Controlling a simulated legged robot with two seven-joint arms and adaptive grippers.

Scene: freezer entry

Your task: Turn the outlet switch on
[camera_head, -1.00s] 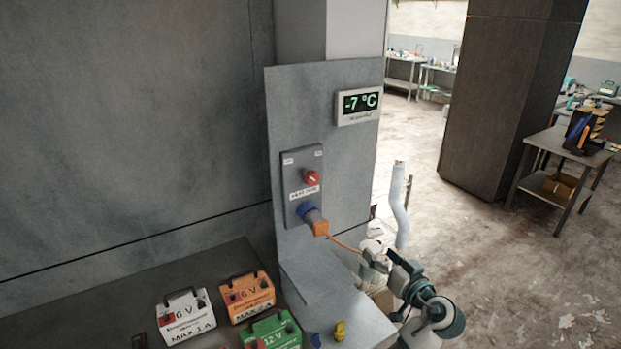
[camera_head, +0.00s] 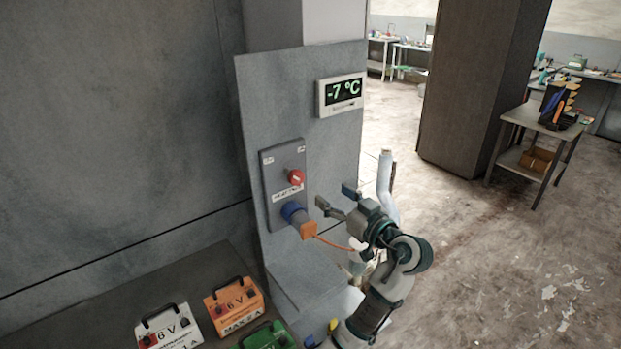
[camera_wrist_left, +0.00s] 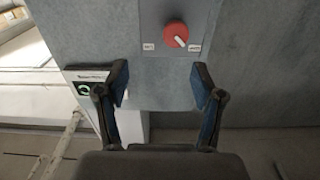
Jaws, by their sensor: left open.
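The outlet switch is a round red knob (camera_head: 295,177) on a grey outlet box (camera_head: 285,185), which is fixed to an upright metal panel. In the left wrist view the red knob (camera_wrist_left: 176,34) shows a white mark pointing down and right, between two small labels. A blue plug (camera_head: 292,212) with an orange end sits in the box below the knob. My left gripper (camera_head: 336,196) is open and empty, to the right of the box and apart from the knob. In the left wrist view its two fingers (camera_wrist_left: 160,82) are spread below the knob. My right gripper is not in view.
A temperature display (camera_head: 341,93) reading -7 °C is on the panel above right. An orange cable (camera_head: 332,243) runs from the plug beneath my left arm. Several battery boxes (camera_head: 235,305) stand on the dark bench at lower left. A dark pillar (camera_head: 480,90) stands behind.

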